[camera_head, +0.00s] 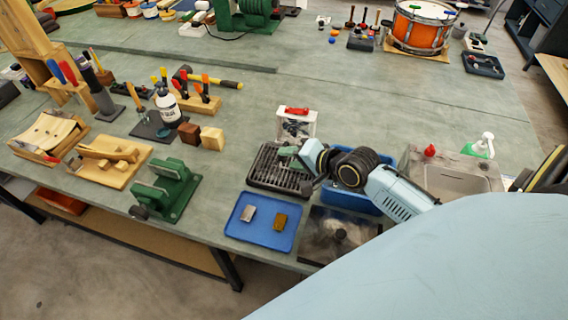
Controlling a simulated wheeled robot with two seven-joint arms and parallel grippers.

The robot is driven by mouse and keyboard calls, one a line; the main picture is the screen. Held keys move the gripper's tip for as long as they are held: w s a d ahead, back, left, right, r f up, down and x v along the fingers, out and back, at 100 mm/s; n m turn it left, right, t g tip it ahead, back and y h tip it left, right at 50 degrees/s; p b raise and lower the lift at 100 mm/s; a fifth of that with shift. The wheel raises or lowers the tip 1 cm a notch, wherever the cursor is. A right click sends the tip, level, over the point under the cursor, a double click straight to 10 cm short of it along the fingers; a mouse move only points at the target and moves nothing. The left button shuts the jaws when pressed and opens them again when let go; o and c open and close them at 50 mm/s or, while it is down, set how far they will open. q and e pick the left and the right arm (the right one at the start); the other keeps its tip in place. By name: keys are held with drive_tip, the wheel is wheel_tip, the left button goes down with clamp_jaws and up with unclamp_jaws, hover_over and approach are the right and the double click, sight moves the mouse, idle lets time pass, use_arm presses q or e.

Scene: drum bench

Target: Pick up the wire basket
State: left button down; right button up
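A dark, slatted, wire-like rack (268,172) sits on the bench in the lower middle; it is the thing that looks most like the wire basket, though its depth is hard to judge. My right gripper (298,168) comes in from the right on a light blue and black arm. It is over the right part of the rack and hides some of it. Its fingers are small and dark against the rack, so I cannot tell whether they are open, shut or touching it. My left gripper is not in view.
A blue tray (246,233) with two small blocks lies in front of the rack. A blue bin (338,197) is under my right arm. A white box (310,118) stands behind, a sink (455,184) to the right, a green vise-like stand (172,188) to the left.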

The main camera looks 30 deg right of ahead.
sight(284, 158)
drive_tip(key=x, duration=0.4)
drive_tip(key=shift+s, duration=0.1)
drive_tip(key=shift+a+f, duration=0.1)
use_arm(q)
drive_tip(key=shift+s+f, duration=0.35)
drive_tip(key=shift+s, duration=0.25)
use_arm(e)
clamp_jaws()
